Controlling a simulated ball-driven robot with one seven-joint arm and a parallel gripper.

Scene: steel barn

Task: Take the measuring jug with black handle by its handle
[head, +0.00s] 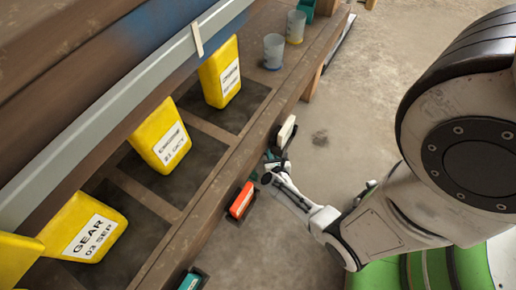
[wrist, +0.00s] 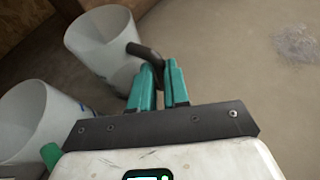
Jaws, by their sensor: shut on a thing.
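The measuring jug with black handle (wrist: 98,45) is a pale, translucent, open-topped jug at the upper left of the wrist view. It is tilted in the picture, and its dark curved handle reaches right to my gripper. My gripper (wrist: 160,70) has teal fingers shut on this black handle. The finger tips partly hide the handle's lower part. In the head view my gripper (head: 273,158) is small beside the bench edge, and its hold is too small to make out. I cannot tell which jug in the head view is the held one.
A second pale jug (wrist: 28,115) is close by at the wrist view's left, with a green part beside it. Two grey jugs (head: 273,52) (head: 295,28) stand at the bench's far end. Yellow containers (head: 160,139) fill the bench (head: 216,131). Bare floor lies right.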

